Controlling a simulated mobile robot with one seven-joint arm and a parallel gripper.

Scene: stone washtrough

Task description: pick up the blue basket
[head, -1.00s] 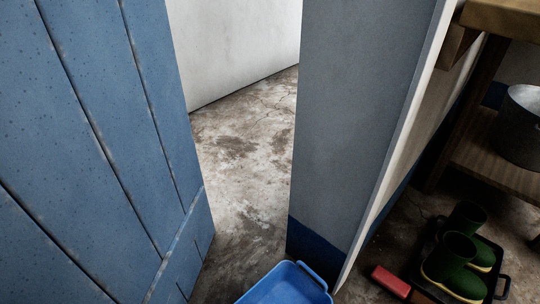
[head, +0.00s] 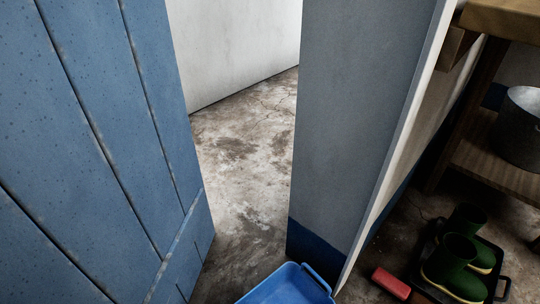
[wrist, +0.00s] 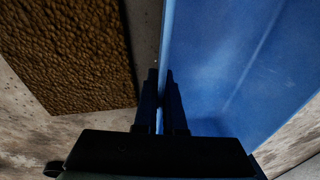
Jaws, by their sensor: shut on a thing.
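The blue basket (head: 284,288) shows at the bottom edge of the head view, with its far rim and a handle in sight and its near part cut off. In the wrist view the blue basket (wrist: 235,60) fills the right side. My gripper (wrist: 161,80) is shut on the basket's wall, with one dark finger on each side of it. The gripper is not in the head view. Whether the basket rests on the floor or hangs clear of it, I cannot tell.
A blue plank door (head: 100,140) stands at the left, and a grey wall end (head: 350,130) at the right of the opening. Green boots (head: 452,262) stand on a dark tray near a red block (head: 391,283). A brown rough mat (wrist: 70,50) lies left of the basket.

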